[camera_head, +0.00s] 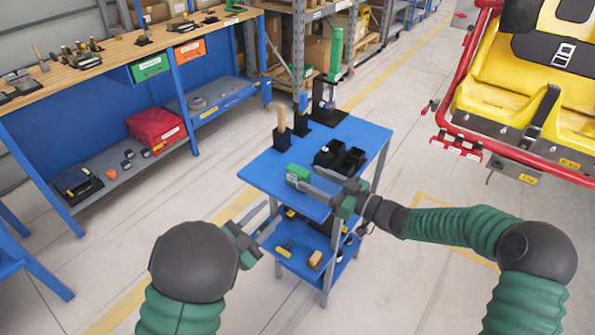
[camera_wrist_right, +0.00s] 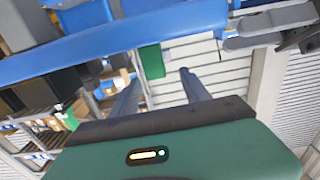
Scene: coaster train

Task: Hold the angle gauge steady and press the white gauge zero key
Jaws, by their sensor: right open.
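A small green block with a pale face (camera_head: 298,173), which looks like the angle gauge, lies near the left front edge of the blue trolley top (camera_head: 262,172). The white zero key is too small to make out. My right gripper (camera_head: 312,188) reaches in from the right over the trolley's front edge, its grey fingers beside the green block. It is open; whether it touches the block I cannot tell.
A black bin (camera_head: 340,158), a wooden-handled tool in a black holder (camera_head: 282,130) and a green upright tool (camera_head: 335,55) stand on the trolley. The lower shelf holds loose tools. A workbench (camera_head: 110,55) stands left; a yellow coaster seat (camera_head: 500,75) is right. Floor between is clear.

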